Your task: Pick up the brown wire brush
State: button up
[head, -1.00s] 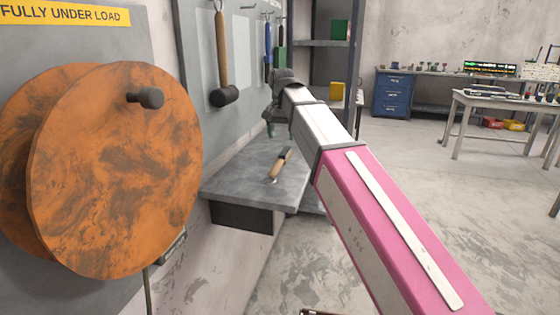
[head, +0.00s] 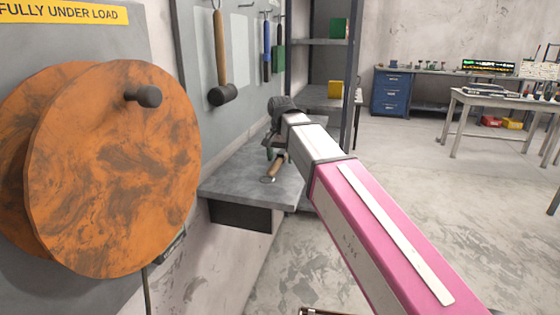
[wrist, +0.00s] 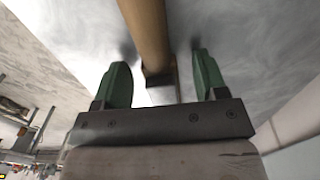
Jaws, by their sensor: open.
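A brown-handled tool, apparently the brown wire brush (head: 280,166), lies on the grey shelf top (head: 232,187) in the head view. In the wrist view its wooden handle (wrist: 147,35) runs down between the fingers and ends in a metal part; I cannot make out bristles. My gripper (wrist: 162,78) is open, with one green finger on each side of the tool and a visible gap to both. In the head view my gripper (head: 270,150) is low over the shelf beside the tool, partly hidden by my wrist.
A mallet (head: 221,60) and blue- and green-handled tools (head: 267,48) hang on the wall panel above the shelf. A large orange disc (head: 115,170) with a knob stands at the left. Shelving (head: 318,95) rises behind. The floor at right is open.

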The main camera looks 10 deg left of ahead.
jog(key=c, duration=1.1)
jog(key=shift+r, duration=0.15)
